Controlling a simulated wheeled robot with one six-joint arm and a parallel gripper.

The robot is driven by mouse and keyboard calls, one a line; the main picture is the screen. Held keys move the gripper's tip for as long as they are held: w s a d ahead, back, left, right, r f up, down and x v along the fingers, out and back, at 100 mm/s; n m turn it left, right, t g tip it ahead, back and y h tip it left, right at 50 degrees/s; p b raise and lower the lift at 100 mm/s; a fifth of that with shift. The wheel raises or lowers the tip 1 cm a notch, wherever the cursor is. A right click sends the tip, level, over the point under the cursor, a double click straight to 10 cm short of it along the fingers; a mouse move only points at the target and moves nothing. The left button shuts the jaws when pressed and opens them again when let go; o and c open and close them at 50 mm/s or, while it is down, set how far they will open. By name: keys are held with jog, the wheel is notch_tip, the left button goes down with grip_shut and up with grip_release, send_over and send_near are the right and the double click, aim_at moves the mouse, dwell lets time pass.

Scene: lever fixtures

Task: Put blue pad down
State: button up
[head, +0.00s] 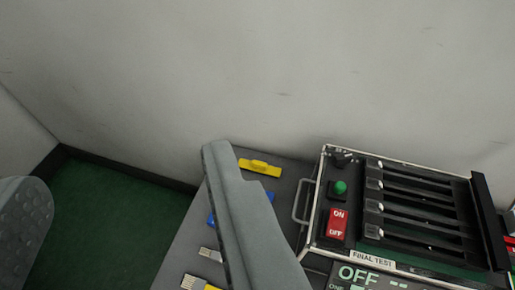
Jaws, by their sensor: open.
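My gripper (118,205) is open, with one grey finger at the lower left edge and the other crossing the middle of the view. Nothing shows between the fingers. Blue shows on the grey table on both sides of the right finger: a blue piece (211,219) at its left edge and a small blue bit (270,197) at its right. The finger hides what lies between, so I cannot tell whether they are one blue pad. A yellow pad (260,167) with a raised grip lies just beyond, flat on the table.
A black test case (337,190) with a green button, a red ON/OFF switch (338,223) and several levers stands at the right. Small labels (210,254) lie at the table's (188,240) near left. Green floor (105,215) is clear at left; a pale wall (270,75) stands behind.

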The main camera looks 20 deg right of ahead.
jog(key=s+r+n+t, duration=0.1)
jog(key=s+r+t, duration=0.1)
jog(key=s+r, duration=0.3)
jog(key=shift+s+t, duration=0.4)
jog(key=shift+s, duration=0.75)
